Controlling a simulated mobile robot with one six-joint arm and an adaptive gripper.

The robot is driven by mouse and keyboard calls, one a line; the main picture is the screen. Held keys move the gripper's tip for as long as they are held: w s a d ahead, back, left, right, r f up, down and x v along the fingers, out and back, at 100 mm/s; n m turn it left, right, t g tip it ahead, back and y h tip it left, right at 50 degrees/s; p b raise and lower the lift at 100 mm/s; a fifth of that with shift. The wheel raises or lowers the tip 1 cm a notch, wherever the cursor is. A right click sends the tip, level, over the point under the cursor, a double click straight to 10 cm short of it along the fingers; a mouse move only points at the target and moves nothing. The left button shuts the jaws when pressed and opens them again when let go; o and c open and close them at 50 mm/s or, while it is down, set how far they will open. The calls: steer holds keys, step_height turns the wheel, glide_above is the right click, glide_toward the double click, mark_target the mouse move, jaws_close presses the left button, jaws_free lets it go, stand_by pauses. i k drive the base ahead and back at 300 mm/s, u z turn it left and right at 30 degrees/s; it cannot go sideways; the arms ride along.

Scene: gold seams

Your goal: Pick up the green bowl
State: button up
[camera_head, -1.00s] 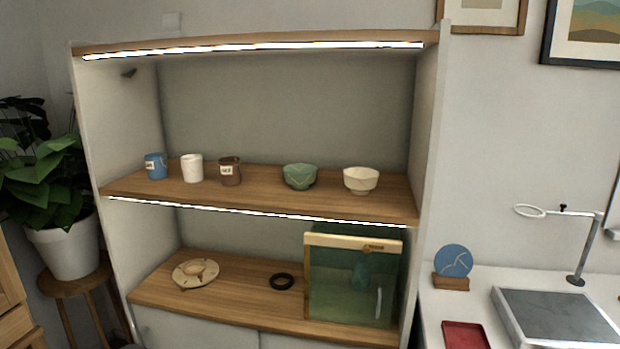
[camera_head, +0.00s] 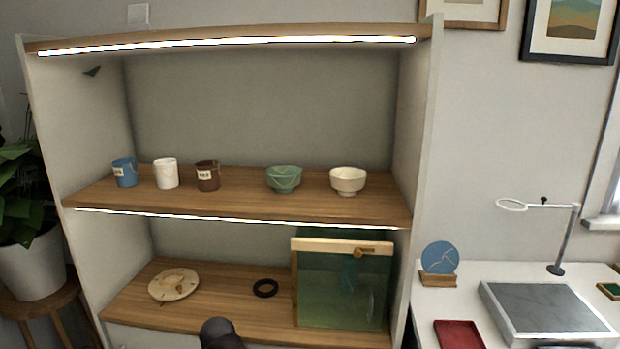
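The green bowl (camera_head: 284,179) stands upright on the upper wooden shelf (camera_head: 230,206), with thin light seam lines on its side. A cream bowl (camera_head: 348,181) stands just to its right, with a small gap between them. A dark rounded part, probably of my own arm, shows at the bottom edge, well below the green bowl. My gripper's fingers are not in view.
Blue (camera_head: 124,173), white (camera_head: 166,174) and brown (camera_head: 208,176) cups stand left of the bowl. The lower shelf holds a plate (camera_head: 174,285), a dark ring (camera_head: 265,288) and a green glass box (camera_head: 340,290). A lit strip (camera_head: 240,42) runs along the top board.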

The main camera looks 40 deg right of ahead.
mark_target(284, 178)
steer(key=z, duration=0.7)
steer(key=k, duration=0.95)
steer(key=u, duration=0.05)
steer(key=i, duration=0.85)
steer(key=z, duration=0.05)
